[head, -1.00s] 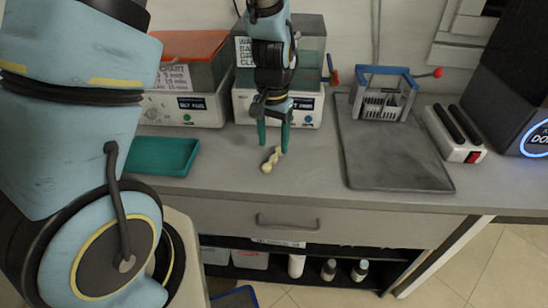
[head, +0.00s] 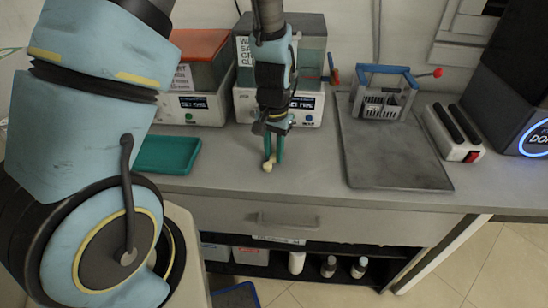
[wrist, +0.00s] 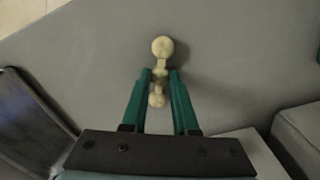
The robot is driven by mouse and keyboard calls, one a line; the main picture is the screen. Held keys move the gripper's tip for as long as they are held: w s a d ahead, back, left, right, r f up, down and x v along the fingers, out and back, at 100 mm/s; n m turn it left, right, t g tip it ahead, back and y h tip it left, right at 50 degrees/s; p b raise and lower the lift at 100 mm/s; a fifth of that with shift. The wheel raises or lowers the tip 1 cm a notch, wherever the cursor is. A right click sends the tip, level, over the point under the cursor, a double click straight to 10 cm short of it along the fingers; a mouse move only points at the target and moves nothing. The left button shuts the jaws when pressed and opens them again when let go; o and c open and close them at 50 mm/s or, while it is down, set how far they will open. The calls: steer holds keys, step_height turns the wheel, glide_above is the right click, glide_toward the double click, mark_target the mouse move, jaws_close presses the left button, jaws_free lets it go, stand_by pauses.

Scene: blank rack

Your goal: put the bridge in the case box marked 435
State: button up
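The bridge (head: 267,166) is a small, cream, lumpy piece lying on the grey worktop near its front edge. It also shows in the wrist view (wrist: 162,46), with one round end beyond my fingertips and the rest between the fingers. My gripper (head: 274,160) points down over it, its two green fingers straddling it. In the wrist view (wrist: 160,74) the fingers stand close on either side, with a narrow gap that seems to remain. The fingers partly hide the bridge in the head view. I can make out no box marked 435.
A teal tray (head: 168,156) lies to the left. White devices (head: 190,108) stand at the back. A dark grey mat (head: 392,160) and a blue-handled rack (head: 384,95) are at right, beside a white unit with black rollers (head: 455,135). Small bottles stand on the lower shelf.

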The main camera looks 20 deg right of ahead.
jaws_close()
